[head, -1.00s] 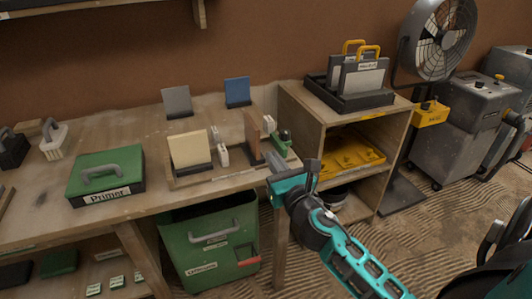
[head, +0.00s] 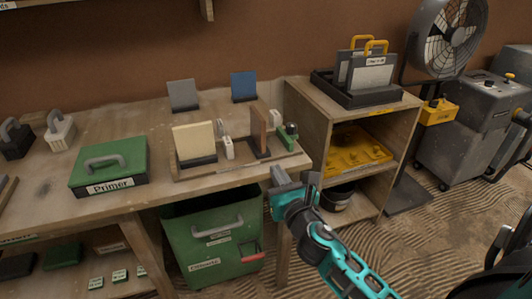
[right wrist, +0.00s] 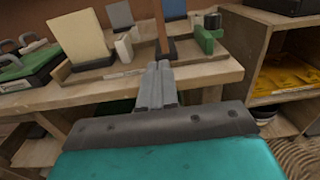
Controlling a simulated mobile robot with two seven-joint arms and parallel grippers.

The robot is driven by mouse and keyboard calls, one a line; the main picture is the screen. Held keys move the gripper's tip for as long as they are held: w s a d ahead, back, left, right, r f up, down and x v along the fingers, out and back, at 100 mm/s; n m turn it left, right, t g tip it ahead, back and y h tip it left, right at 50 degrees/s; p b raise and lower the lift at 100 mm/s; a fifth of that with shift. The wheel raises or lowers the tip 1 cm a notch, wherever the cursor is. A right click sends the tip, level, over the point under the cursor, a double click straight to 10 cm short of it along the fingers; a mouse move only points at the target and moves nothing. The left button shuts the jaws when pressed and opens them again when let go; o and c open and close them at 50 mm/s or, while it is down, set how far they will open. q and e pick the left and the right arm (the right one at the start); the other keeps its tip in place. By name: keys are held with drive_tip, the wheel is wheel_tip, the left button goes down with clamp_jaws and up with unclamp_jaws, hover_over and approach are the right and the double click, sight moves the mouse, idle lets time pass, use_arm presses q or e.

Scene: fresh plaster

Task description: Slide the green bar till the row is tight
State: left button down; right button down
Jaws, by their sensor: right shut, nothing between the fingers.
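The green bar (head: 287,138) stands at the right end of a low wooden tray (head: 215,172) on the bench; it also shows in the right wrist view (right wrist: 206,40). Left of it in the tray are a brown board (head: 258,128) in a dark foot, white clamp-like pieces (head: 226,145) and a cream board (head: 194,138) in a dark foot. Gaps show between some pieces. My right gripper (head: 282,178) is shut and empty, in front of the bench's front edge, below and apart from the green bar. My left gripper is out of view.
A green Primer case (head: 110,167) lies left of the tray. Grey (head: 183,94) and blue (head: 244,86) boards stand behind. A wooden shelf unit (head: 309,120) adjoins the bench's right end. A green bin (head: 212,245) stands below. The bench between case and tray is clear.

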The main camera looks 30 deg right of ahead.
sight(262, 146)
drive_tip(key=x, duration=0.8)
drive_tip(key=shift+w, duration=0.25)
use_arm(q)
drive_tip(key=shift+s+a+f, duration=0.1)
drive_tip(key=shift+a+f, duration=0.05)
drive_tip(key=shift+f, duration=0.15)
use_arm(e)
drive_tip(key=shift+w+d, duration=0.1)
drive_tip(key=shift+w, duration=0.05)
